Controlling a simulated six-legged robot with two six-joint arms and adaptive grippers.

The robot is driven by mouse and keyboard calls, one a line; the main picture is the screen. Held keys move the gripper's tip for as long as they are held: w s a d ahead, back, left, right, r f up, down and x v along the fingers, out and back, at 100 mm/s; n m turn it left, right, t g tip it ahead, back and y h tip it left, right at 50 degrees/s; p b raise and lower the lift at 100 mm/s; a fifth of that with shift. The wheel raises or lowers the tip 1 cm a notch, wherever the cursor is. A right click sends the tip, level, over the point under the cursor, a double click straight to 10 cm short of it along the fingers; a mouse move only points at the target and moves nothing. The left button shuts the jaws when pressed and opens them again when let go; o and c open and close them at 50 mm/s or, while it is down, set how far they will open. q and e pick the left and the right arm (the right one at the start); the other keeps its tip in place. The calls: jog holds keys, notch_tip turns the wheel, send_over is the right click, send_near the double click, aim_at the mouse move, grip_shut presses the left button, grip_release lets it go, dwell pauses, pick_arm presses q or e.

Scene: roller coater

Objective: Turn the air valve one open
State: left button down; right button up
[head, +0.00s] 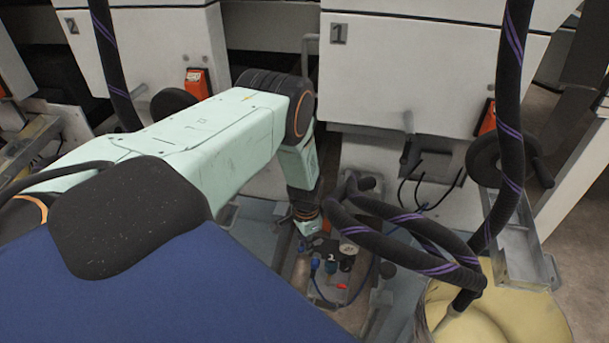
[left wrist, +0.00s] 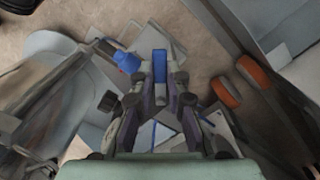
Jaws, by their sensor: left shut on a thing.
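My left gripper (left wrist: 160,72) points down at the small valve panel in the left wrist view. Its two fingers are shut on a blue handle (left wrist: 159,62), which looks like the air valve; no label on it can be read. A second blue knob (left wrist: 127,62) stands just left of the fingers. In the head view my left arm reaches over the panel below machine front 1, and its wrist hides most of the gripper. Blue fittings (head: 315,264) and a red piece (head: 341,286) show there. My right gripper is not in view.
Black hoses with purple stripes (head: 408,225) loop close to the right of my left wrist. A yellow drum (head: 500,315) stands at lower right. White machine front 1 (head: 420,75) rises behind. Orange round parts (left wrist: 225,91) lie right of the fingers.

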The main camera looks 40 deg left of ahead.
pick_arm(q)
jog(key=shift+w+d+n+p, duration=0.15)
jog(key=shift+d+n, duration=0.45)
jog(key=shift+n, duration=1)
jog(key=shift+d+n+p, duration=0.3)
jog(key=shift+d+n, duration=0.35)
jog(key=shift+n, duration=0.95)
jog(key=shift+w+d+n+p, duration=0.15)
jog(key=shift+d+n, duration=0.45)
jog(key=shift+n, duration=1)
jog(key=c, duration=1.3)
grip_release()
jog(key=shift+s, duration=0.15)
notch_tip(320, 180, up, 12)
jog(key=shift+r, duration=0.1)
